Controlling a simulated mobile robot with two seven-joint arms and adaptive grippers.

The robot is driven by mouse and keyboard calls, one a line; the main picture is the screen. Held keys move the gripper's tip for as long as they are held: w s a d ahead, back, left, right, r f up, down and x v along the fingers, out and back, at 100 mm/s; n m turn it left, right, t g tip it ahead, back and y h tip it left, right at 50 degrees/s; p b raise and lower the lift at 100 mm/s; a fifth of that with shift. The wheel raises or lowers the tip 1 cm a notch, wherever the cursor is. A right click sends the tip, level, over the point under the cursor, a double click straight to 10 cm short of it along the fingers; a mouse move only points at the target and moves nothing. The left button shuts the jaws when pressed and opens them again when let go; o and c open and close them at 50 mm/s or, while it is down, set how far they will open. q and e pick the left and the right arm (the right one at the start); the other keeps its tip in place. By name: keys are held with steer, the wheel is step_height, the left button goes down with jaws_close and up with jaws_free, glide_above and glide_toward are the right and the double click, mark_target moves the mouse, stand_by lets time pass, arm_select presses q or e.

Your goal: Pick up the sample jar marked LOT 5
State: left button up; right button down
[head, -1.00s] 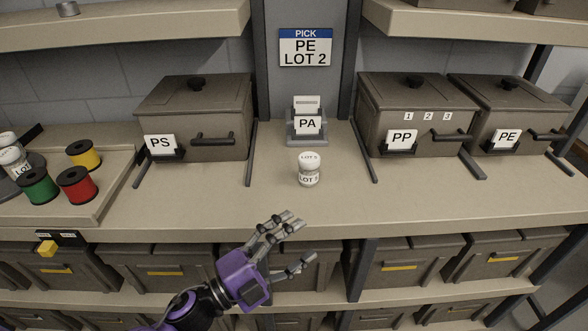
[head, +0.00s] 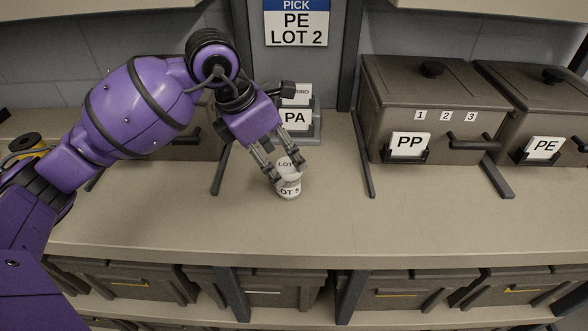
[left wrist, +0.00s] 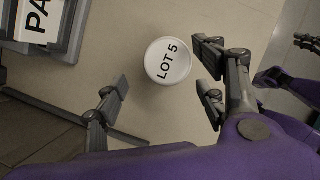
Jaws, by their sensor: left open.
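The sample jar (head: 289,190) is small and white, with LOT 5 on its side. It stands upright on the worktop, and its round lid, also marked LOT 5, shows from above in the left wrist view (left wrist: 168,60). My left gripper (head: 284,172) is open and points down over the jar, with fingers on both sides of its upper part in the head view. In the left wrist view, my left gripper (left wrist: 163,76) shows gaps between its fingers and the lid. Dark fingers at the right edge there look like my right gripper (left wrist: 287,58), partly cut off.
A PA card holder (head: 300,120) stands just behind the jar. Lidded bins marked PP (head: 425,100) and PE (head: 535,115) stand to the right. A sign (head: 297,25) reads PICK PE LOT 2. The worktop is clear right and front of the jar.

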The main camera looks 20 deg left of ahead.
mark_target(288, 176)
arm_select(q)
steer(key=shift+s+d+f, duration=0.2)
steer(key=shift+f, duration=0.25)
steer(key=shift+s+d+f, duration=0.15)
steer(key=shift+s+f, duration=0.1)
steer(key=x, duration=0.4)
steer(key=shift+w+d+f+p, duration=0.25)
steer(key=shift+w+p, duration=0.05)
steer(key=shift+p, duration=0.1)
steer(key=shift+f, duration=0.25)
arm_select(e)
steer(key=shift+s+d+r, duration=0.1)
steer(key=shift+s+r, duration=0.05)
steer(key=shift+s, duration=0.25)
steer(key=shift+s+d+r, duration=0.1)
steer(key=shift+s, duration=0.3)
arm_select(q)
steer(key=shift+c, duration=0.4)
arm_select(e)
steer(key=shift+w, duration=0.1)
arm_select(q)
steer(key=c, duration=1.2)
arm_select(e)
steer(key=shift+w+a+r, duration=0.15)
steer(key=shift+w, duration=0.25)
